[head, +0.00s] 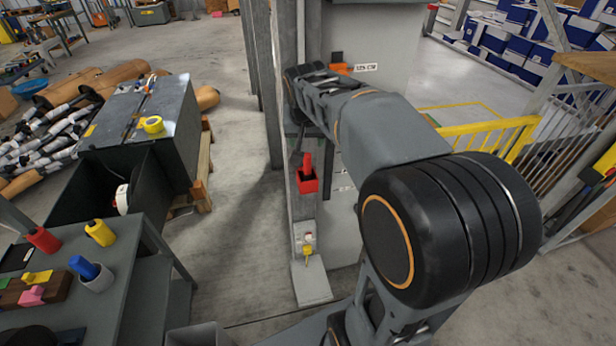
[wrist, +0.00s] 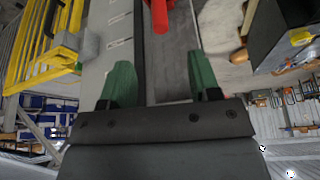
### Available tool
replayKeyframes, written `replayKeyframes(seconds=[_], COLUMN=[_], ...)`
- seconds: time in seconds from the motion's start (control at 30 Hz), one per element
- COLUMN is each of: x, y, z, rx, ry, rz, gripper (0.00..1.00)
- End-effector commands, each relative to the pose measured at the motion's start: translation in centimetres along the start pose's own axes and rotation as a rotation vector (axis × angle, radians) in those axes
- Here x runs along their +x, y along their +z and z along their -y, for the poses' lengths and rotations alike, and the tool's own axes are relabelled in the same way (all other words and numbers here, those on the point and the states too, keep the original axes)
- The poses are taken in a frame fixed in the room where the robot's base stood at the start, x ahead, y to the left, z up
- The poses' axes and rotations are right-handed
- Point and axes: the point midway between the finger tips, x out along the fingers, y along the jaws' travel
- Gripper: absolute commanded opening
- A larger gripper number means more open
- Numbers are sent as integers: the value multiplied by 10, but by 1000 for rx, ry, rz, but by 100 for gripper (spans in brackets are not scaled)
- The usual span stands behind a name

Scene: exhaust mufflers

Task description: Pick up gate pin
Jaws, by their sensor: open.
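A red pin (head: 306,160), which looks like the gate pin, stands upright in a small red holder (head: 307,183) on the face of the grey post. In the head view my arm hides the fingers.
A grey post (head: 298,214) carries a lower fixture with a yellow piece (head: 307,256). A yellow railing (head: 487,138) stands to the right. At the left are a table with coloured pieces (head: 43,240) and a dark box (head: 128,190). Floor between box and post is clear.

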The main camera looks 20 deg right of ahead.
Motion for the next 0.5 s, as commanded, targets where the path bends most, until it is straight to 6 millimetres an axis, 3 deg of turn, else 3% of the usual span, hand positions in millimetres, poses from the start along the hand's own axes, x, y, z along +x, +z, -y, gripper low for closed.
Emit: replayKeyframes(seconds=[0.3, 0.5], x=[57, 82], y=[-9, -9], z=[-3, -3], rx=[24, 23], ry=[12, 11], rz=[5, 2], gripper=[57, 57])
